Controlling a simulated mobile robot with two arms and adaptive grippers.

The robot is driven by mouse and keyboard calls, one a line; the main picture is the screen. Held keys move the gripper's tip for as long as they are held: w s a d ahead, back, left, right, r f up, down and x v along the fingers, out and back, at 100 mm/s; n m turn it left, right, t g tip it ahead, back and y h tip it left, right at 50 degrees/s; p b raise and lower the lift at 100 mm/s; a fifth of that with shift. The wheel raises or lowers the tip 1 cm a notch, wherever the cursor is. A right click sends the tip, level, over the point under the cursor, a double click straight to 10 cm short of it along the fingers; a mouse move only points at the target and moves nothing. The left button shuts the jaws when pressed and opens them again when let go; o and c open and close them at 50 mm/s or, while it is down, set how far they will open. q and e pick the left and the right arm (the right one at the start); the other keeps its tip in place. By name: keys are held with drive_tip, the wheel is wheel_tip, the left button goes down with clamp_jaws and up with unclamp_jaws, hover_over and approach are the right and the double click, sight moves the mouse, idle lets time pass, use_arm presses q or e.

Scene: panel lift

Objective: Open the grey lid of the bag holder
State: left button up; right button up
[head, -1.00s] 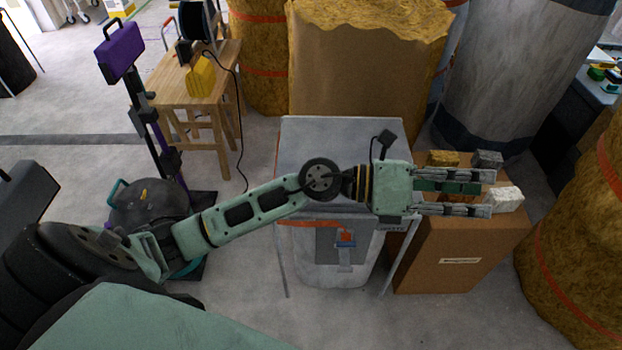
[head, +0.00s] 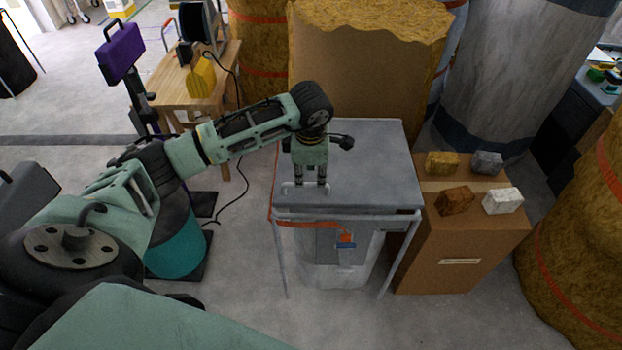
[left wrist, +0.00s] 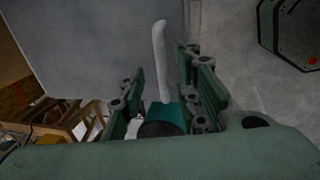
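The bag holder (head: 282,255) is a thin-legged metal stand with a pale bag hanging in it. Its grey lid (head: 375,165) lies flat across the top and looks shut; it also fills the upper left of the left wrist view (left wrist: 85,40). A pale bar handle (head: 287,188) is near the lid's front left. My left gripper (head: 311,184) points down at this handle, fingers apart. In the left wrist view the pale bar (left wrist: 161,58) shows in the gap between the fingers; contact is unclear. My right gripper is not in view.
A cardboard box (head: 455,250) with several coloured blocks stands close on the right. A tall wrapped golden bale (head: 360,75) stands right behind the holder. A wooden table (head: 220,75) and a purple-topped stand (head: 122,52) are at the left. Floor in front is clear.

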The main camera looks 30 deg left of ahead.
sight(311, 184)
use_arm(q)
drive_tip(key=shift+w+a+f, duration=0.1)
drive_tip(key=shift+w+f, duration=0.1)
drive_tip(key=shift+f, duration=0.9)
drive_tip(key=shift+w+a+f, duration=0.1)
drive_tip(key=shift+w+f, duration=0.05)
drive_tip(key=shift+f, duration=0.9)
drive_tip(key=shift+c, duration=0.3)
clamp_jaws()
